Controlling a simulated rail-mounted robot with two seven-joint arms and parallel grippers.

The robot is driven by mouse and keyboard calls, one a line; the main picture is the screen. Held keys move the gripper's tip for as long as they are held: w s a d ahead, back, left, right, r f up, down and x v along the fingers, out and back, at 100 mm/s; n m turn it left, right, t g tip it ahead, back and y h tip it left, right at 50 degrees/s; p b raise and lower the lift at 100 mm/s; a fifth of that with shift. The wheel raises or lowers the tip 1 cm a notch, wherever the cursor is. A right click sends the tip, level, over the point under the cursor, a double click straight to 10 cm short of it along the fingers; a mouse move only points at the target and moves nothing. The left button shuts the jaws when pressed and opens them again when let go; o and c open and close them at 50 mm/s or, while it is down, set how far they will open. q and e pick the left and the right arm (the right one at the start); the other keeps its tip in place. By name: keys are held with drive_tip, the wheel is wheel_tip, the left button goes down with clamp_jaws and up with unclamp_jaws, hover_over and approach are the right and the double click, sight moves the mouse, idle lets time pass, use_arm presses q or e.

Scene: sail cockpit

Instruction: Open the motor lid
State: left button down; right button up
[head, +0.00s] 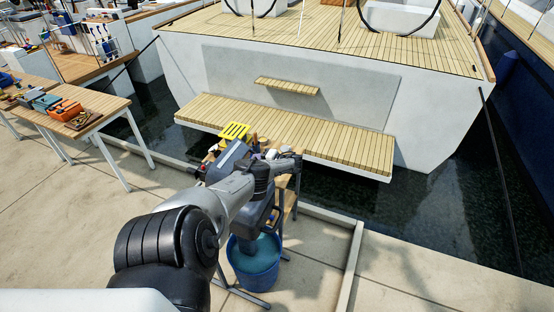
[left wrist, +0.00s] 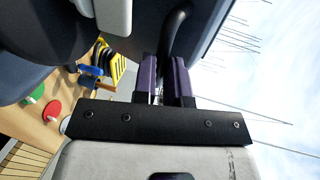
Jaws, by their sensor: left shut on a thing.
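The motor is dark blue-grey and stands beyond my left arm in the head view. Its upper casing (head: 232,160) sits tilted, and its lower body (head: 259,213) goes down to a blue bucket. In the left wrist view, dark casing surfaces (left wrist: 35,45) fill the upper left and top, with a black curved handle (left wrist: 175,32). My left gripper (left wrist: 166,64) has its purple fingers closed about the lower end of this handle. In the head view my left forearm covers part of the motor, and the fingers cannot be made out. My right gripper is not in view.
A blue bucket (head: 255,262) stands under the motor. Behind is a small table with a yellow slotted piece (head: 235,131) and small items. The boat's slatted stern platform (head: 350,148) lies just beyond, over water. A tool table (head: 100,105) stands left; the right dock is clear.

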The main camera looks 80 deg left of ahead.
use_arm(q)
drive_tip(key=shift+w+d+f, duration=0.1)
drive_tip(key=shift+d+f, duration=0.05)
drive_tip(key=shift+f, duration=0.3)
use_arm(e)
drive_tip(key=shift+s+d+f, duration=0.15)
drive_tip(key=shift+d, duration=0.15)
use_arm(q)
drive_tip(key=c, duration=1.6)
unclamp_jaws()
drive_tip(key=o, duration=0.3)
drive_tip(key=shift+s, duration=0.4)
drive_tip(key=shift+o, duration=0.7)
drive_tip(key=shift+w+r, duration=0.1)
drive_tip(key=shift+w, duration=0.05)
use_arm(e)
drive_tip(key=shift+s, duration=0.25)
use_arm(q)
drive_tip(key=shift+w+r, duration=0.1)
drive_tip(key=shift+w, duration=0.05)
